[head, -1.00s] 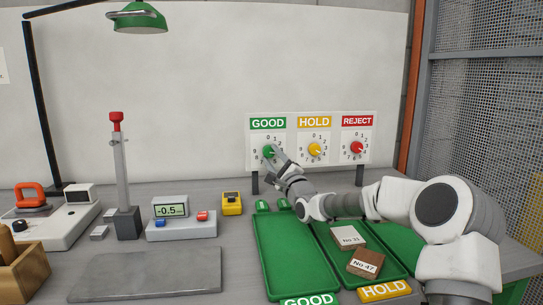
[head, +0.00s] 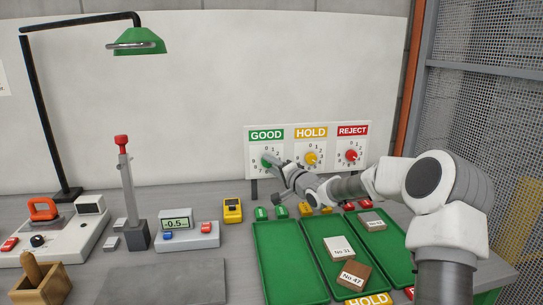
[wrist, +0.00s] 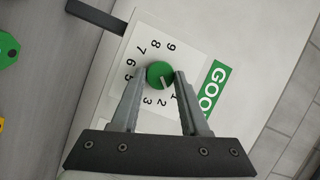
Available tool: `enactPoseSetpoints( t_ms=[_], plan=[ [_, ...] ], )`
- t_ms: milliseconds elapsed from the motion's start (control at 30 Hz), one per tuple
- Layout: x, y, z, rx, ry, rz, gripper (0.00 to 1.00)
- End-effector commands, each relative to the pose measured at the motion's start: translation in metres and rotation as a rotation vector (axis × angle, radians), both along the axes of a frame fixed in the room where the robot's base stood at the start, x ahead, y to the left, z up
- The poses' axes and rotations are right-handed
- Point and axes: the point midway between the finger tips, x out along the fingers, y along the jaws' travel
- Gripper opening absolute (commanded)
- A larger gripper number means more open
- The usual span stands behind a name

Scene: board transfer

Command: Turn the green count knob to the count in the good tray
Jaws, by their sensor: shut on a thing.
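The green count knob (head: 266,162) sits on the dial under the GOOD sign (head: 266,135). My gripper (wrist: 159,76) is shut on it, one finger on each side. In the wrist view the green knob (wrist: 158,70) has a white pointer mark that points about at the 1. The 0 and the 4 are hidden by the fingers there. The green good tray (head: 287,262) lies below the dial. No block shows on its visible part; its front end is cut off by the picture's edge.
The yellow knob (head: 311,158) and red knob (head: 351,155) sit to the right. The hold tray (head: 309,250) bears blocks No 31 (head: 339,248) and No 47 (head: 354,275). The reject tray (head: 398,257) bears a grey block (head: 373,221). A yellow device (head: 232,210) stands left of the trays.

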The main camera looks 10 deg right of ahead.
Motion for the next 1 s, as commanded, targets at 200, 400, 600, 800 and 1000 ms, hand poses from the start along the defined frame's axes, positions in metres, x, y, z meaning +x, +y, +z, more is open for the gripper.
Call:
enactPoseSetpoints(
  t_ms=[200, 400, 600, 800, 1000],
  plan=[
    [0.0003, 0.0013, 0.0081, -0.207, -0.002, 0.001, 0.00],
    [0.0003, 0.0021, 0.0078, -0.394, -0.004, 0.002, 0.00],
    [0.0004, 0.0032, 0.0073, -0.555, -0.004, 0.001, 0.00],
    [0.0004, 0.0034, 0.0071, -0.677, -0.005, 0.001, 0.00],
    [0.0005, 0.0037, 0.0077, -0.749, -0.005, 0.000, 0.00]
  ],
)
